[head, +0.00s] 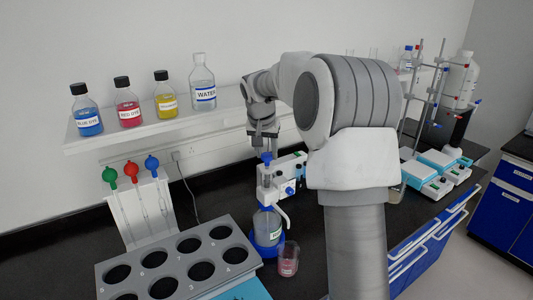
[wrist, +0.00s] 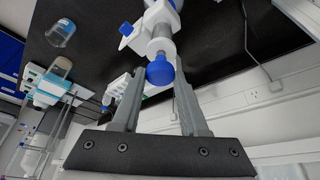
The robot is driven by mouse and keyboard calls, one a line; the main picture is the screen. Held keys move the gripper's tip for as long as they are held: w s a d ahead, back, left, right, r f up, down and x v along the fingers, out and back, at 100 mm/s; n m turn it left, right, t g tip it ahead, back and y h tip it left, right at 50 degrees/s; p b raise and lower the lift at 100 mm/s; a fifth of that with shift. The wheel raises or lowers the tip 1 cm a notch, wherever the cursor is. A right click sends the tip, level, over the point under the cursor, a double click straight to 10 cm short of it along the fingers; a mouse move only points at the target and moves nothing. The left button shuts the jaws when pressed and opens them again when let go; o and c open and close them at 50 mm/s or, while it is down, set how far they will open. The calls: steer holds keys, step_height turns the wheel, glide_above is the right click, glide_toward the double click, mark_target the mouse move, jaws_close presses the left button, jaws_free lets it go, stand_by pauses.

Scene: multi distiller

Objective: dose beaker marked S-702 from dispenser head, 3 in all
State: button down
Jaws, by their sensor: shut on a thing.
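The dispenser head (head: 275,178) is white with a blue knob (head: 267,157) on top, and sits on a bottle in a blue base. My gripper (head: 264,140) points down over it. In the wrist view, my gripper (wrist: 158,90) has its fingers on either side of the blue knob (wrist: 160,71) and is shut on it. A small glass beaker (head: 288,260) with pink contents stands on the bench below the spout, just right of the bottle. Its label is too small to read.
A grey rack (head: 180,262) with several round holes is at the front left, with a pipette stand (head: 140,208) behind it. A wall shelf (head: 95,142) holds dye bottles and a water bottle (head: 203,85). Stirrer plates (head: 420,175) stand at the right.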

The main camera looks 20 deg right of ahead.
steer(key=shift+r, duration=0.65)
steer(key=shift+c, duration=2.1)
jaws_free()
steer(key=shift+f, duration=0.1)
steer(key=v, duration=1.7)
steer(key=shift+s+a, duration=0.1)
steer(key=shift+s, duration=0.05)
